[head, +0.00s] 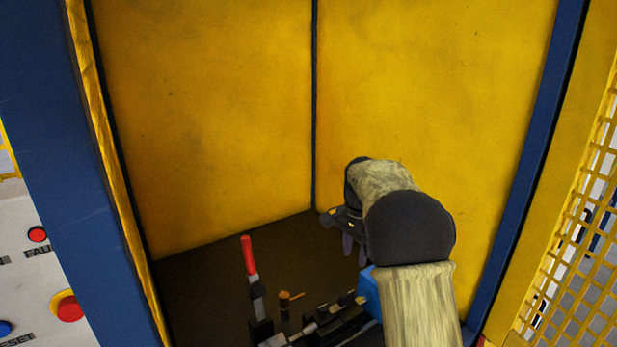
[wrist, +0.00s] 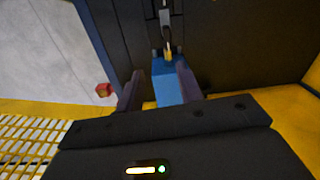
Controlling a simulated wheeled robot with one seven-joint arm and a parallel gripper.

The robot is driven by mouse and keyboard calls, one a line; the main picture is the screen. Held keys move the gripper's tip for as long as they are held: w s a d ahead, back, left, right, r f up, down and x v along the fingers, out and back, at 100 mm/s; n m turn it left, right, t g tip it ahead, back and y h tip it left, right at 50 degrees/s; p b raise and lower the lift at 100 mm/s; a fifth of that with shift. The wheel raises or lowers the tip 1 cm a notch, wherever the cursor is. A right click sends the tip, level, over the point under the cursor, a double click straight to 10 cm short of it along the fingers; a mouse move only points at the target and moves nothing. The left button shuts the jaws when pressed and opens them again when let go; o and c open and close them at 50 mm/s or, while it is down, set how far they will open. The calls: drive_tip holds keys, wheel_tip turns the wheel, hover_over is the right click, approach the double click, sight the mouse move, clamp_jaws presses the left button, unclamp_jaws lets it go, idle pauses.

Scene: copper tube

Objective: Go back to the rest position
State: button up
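My gripper (head: 354,252) hangs inside the yellow-walled enclosure, pointing down above the fixture (head: 310,333) on the dark floor. In the wrist view its two dark fingers (wrist: 158,86) are spread apart. A blue block (wrist: 167,82) shows between them, apparently beyond the fingertips. In the head view this blue block (head: 369,284) is below the gripper, partly hidden by my arm. A small copper-coloured piece (head: 285,299) stands at the fixture. A brass-coloured tip (wrist: 168,55) shows at the blue block's end in the wrist view. I see nothing held.
A clamp lever with a red handle (head: 249,256) stands upright at the fixture's left. Yellow walls (head: 210,120) and blue posts (head: 520,170) close in the cell. A panel with a red button (head: 69,307) is at the left. The space above the fixture is clear.

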drive_tip(key=s+f+n, duration=0.2)
drive_tip(key=s+n, duration=0.1)
drive_tip(key=s, duration=0.6)
drive_tip(key=s+f+n+t, duration=0.1)
drive_tip(key=s+f+n, duration=0.2)
drive_tip(key=s, duration=0.5)
drive_tip(key=s+f+n+t, duration=0.1)
drive_tip(key=s+f+n, duration=0.2)
drive_tip(key=s, duration=0.6)
drive_tip(key=shift+s+f+n, duration=0.2)
drive_tip(key=shift+s+n, duration=0.1)
drive_tip(key=shift+n, duration=0.7)
